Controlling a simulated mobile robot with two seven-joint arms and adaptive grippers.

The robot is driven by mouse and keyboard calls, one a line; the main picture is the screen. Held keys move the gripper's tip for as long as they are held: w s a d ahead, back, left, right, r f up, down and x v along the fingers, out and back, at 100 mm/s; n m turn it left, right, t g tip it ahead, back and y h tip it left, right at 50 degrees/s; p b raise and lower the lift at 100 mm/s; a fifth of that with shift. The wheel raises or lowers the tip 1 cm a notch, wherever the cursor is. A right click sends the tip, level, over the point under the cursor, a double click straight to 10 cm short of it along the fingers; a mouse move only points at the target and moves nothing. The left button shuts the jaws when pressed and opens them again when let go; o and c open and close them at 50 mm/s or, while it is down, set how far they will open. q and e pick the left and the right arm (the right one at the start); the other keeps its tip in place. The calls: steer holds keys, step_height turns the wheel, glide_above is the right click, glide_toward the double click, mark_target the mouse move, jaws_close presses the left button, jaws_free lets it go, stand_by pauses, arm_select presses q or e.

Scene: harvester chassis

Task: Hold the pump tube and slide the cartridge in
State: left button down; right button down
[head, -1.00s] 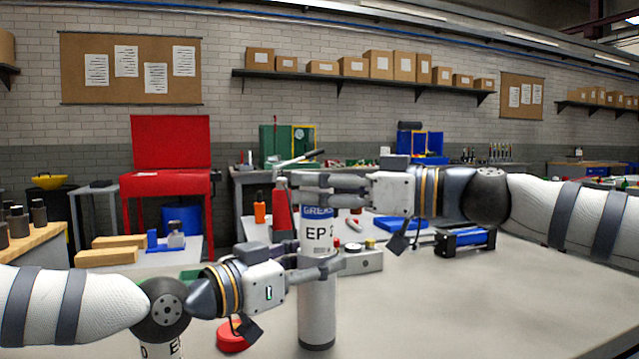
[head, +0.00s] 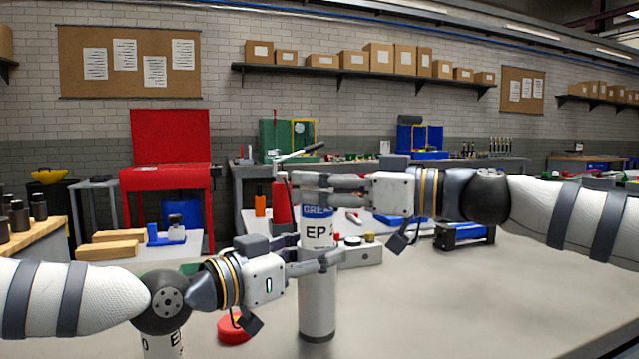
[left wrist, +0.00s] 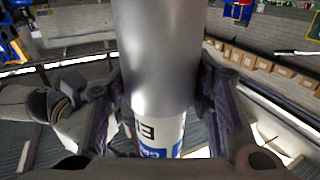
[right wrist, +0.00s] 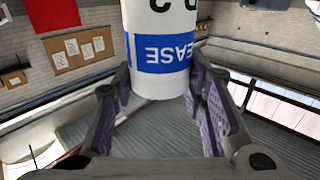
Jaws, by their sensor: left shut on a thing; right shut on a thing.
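The pump tube (head: 317,312) is a silver cylinder, upright over the front table in the head view. My left gripper (head: 330,259) is shut around its upper part. The white cartridge (head: 317,231), with a blue band and "EP 2", stands in line above the tube, its lower part inside the tube's open top. My right gripper (head: 315,190) is shut around the cartridge's top end. The left wrist view shows the tube (left wrist: 158,60) between the fingers, with the cartridge (left wrist: 160,133) emerging from it. The right wrist view shows the cartridge (right wrist: 160,55) between the fingers.
A red round cap (head: 233,330) lies on the table near my left wrist. A second labelled cylinder (head: 163,345) is partly hidden below that wrist. Behind are a grey box with knobs (head: 360,252) and a black-and-blue device (head: 463,236). The table's right side is clear.

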mark_target(332, 209)
steer(key=shift+f, duration=1.55)
stand_by(1.5)
steer(key=c, duration=0.9)
jaws_free()
steer(key=shift+f, duration=0.1)
steer(key=v, duration=1.2)
arm_select(q)
steer(key=c, duration=0.7)
jaws_free()
